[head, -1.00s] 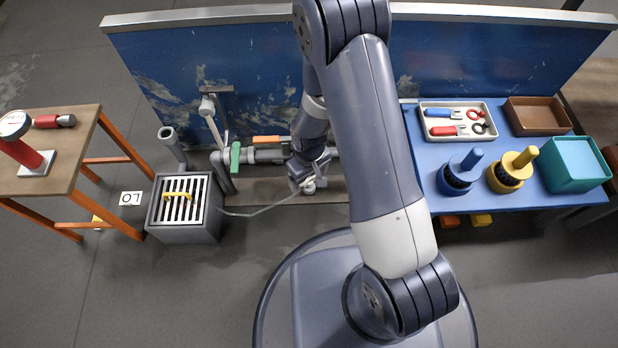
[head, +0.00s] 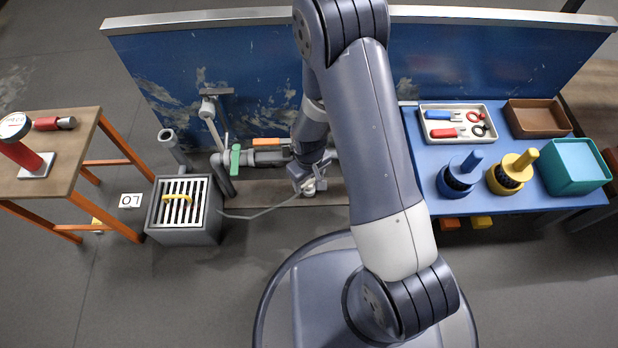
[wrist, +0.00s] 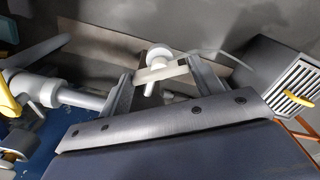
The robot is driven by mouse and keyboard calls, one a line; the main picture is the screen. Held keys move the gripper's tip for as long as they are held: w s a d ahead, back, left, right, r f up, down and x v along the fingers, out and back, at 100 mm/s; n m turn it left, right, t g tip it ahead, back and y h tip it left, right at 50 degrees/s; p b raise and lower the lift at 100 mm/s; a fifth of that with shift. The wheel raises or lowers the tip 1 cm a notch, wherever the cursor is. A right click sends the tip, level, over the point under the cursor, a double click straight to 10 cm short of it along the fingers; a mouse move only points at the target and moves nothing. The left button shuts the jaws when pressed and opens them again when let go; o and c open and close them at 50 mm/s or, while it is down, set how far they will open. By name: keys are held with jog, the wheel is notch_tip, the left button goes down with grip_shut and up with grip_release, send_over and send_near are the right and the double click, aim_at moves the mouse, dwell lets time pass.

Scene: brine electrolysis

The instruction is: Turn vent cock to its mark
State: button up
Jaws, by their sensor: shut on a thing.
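The vent cock is a small pale fitting on the low grey pipe, with a light flat handle bar (wrist: 162,73) and a round white knob (wrist: 159,61) in the wrist view. My gripper (wrist: 165,78) has one finger at each end of this bar and is shut on it. In the head view my gripper (head: 307,183) is low at the pipe, and a pale part of the cock (head: 321,185) shows beside it. My wrist hides most of the cock there. I cannot make out its mark in either view.
A green lever (head: 235,160) and an orange lever (head: 266,142) sit on the pipe to the left. A thin hose (head: 262,212) runs to the grated grey box (head: 183,235). A blue table (head: 428,190) with tools is at right, a wooden table (head: 62,180) at left.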

aim_at(309, 181)
jog(key=shift+m, duration=3.3)
jog(key=o, duration=1)
jog(key=shift+r, duration=0.1)
notch_tip(309, 181, up, 11)
jog(key=p, duration=0.4)
jog(key=shift+f, duration=0.2)
